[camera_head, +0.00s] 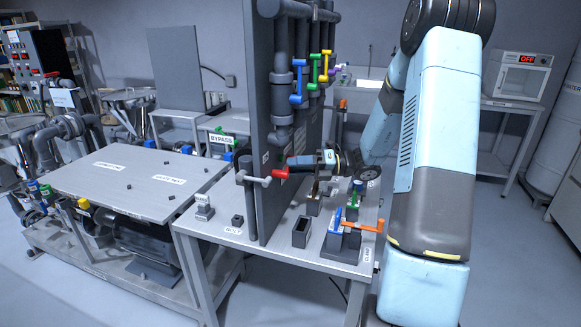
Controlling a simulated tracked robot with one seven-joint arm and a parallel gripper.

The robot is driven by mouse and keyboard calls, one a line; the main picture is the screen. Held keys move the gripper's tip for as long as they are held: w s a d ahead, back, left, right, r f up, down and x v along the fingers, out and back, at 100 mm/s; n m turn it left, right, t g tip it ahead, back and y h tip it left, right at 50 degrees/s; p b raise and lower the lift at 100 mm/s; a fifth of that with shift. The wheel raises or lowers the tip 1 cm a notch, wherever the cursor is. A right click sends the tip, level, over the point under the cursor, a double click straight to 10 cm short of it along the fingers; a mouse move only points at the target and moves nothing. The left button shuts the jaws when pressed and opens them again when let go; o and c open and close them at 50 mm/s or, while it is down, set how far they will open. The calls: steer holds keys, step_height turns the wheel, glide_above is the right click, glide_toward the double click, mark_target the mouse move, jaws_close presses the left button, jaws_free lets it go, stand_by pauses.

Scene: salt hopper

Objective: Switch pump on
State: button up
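A dark control cabinet (45,50) with small lights and a red-ended lever (52,74) stands at the far left back. Its labels are too small to read, and I cannot tell which control is for the pump. A dark, motor-like unit (145,245) sits low under the left steel bench; I cannot tell whether it is the pump. My light blue arm fills the right side and bends back to the wrist.
A dark upright panel (262,110) carries pipes with blue, green and yellow valve handles. The right bench (270,255) holds a blue and orange-handled fixture (345,235). A white box (517,75) with a red OFF display stands back right.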

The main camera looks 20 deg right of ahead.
steer(key=shift+x, duration=1.15)
steer(key=shift+c, duration=0.2)
